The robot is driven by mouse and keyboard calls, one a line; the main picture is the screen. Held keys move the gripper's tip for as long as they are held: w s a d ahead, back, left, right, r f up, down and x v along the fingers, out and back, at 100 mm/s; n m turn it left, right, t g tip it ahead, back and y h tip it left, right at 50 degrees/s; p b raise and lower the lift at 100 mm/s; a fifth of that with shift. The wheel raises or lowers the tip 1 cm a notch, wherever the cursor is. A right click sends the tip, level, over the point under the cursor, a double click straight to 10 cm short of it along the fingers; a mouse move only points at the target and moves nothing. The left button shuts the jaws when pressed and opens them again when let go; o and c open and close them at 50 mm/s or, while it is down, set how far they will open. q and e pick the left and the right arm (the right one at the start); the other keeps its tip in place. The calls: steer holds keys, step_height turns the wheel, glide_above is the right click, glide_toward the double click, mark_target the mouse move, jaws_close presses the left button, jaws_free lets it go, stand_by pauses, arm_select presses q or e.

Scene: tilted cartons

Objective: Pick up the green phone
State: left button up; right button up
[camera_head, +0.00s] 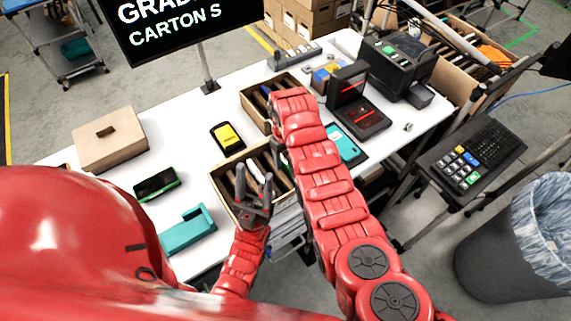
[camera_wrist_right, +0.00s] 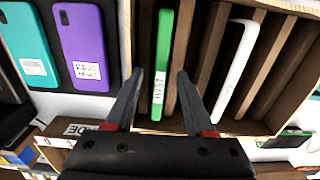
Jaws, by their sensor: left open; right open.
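A green phone (camera_wrist_right: 162,50) stands on edge in a slot of the near wooden carton (camera_wrist_right: 262,128), beside a white phone (camera_wrist_right: 236,66). My right gripper (camera_wrist_right: 160,74) is open, its fingers on either side of the green phone in the wrist view; contact cannot be told. Another green-edged phone (camera_head: 156,183) lies on the table at the left, dark face up. My left gripper (camera_head: 256,182) is open and empty in front of the near carton in the head view.
The far carton (camera_head: 247,104) stands behind the near one. A yellow device (camera_head: 227,136) lies left of them, with a teal holder (camera_head: 188,230) and a cardboard box (camera_head: 109,139). A dark mat with teal (camera_wrist_right: 28,55) and purple (camera_wrist_right: 82,45) phones lies beside the carton.

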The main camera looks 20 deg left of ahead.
steer(key=shift+f, duration=0.25)
jaws_close()
steer(key=shift+r, duration=0.15)
stand_by(0.4)
